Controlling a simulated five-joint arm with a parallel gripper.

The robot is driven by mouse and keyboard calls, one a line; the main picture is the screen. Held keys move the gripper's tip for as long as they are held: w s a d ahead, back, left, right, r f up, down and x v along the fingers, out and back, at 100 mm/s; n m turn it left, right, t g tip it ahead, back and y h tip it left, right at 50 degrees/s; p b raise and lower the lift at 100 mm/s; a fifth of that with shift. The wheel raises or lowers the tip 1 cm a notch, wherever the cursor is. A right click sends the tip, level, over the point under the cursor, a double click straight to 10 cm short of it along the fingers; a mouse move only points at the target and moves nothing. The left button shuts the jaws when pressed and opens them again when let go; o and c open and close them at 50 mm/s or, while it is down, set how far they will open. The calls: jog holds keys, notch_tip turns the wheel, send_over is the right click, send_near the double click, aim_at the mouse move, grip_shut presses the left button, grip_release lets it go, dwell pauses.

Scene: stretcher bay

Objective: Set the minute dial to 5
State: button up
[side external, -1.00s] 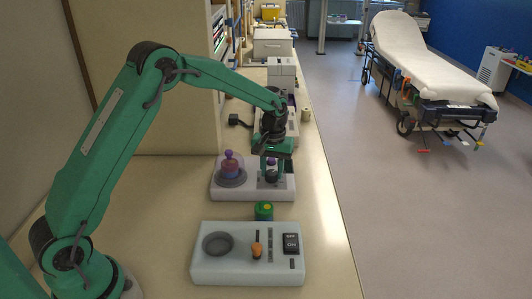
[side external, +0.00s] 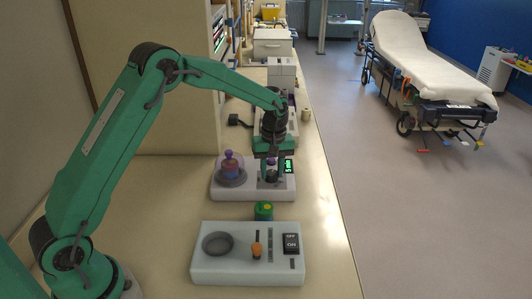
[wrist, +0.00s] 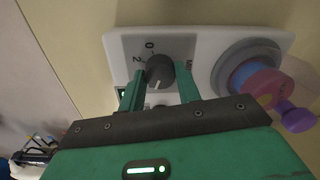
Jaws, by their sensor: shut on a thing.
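The minute dial (wrist: 160,70) is a dark round knob on a white device (side external: 205,190), with printed marks 0 and 2 beside it in the wrist view. A pale pointer line shows on the knob, on the side toward my gripper. My gripper (wrist: 158,82) has its green fingers on both sides of the dial, shut on it. In the side view my gripper (side external: 271,168) points down onto the right part of the device. A small display (side external: 289,167) there shows green characters, too small to read surely. The rest of the scale is hidden by my gripper.
A purple-topped tube (side external: 230,163) stands in a round grey seat on the device's left. A green pot (side external: 264,210) stands in front. A second white box (side external: 210,268) with an orange knob and a switch is nearest. Grey equipment stands behind.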

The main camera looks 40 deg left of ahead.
aim_at(273, 172)
jog(key=shift+d, duration=0.15)
jog(key=o, duration=1)
jog(key=r, duration=0.6)
jog(key=shift+w+r, duration=0.2)
jog(key=shift+r, duration=0.75)
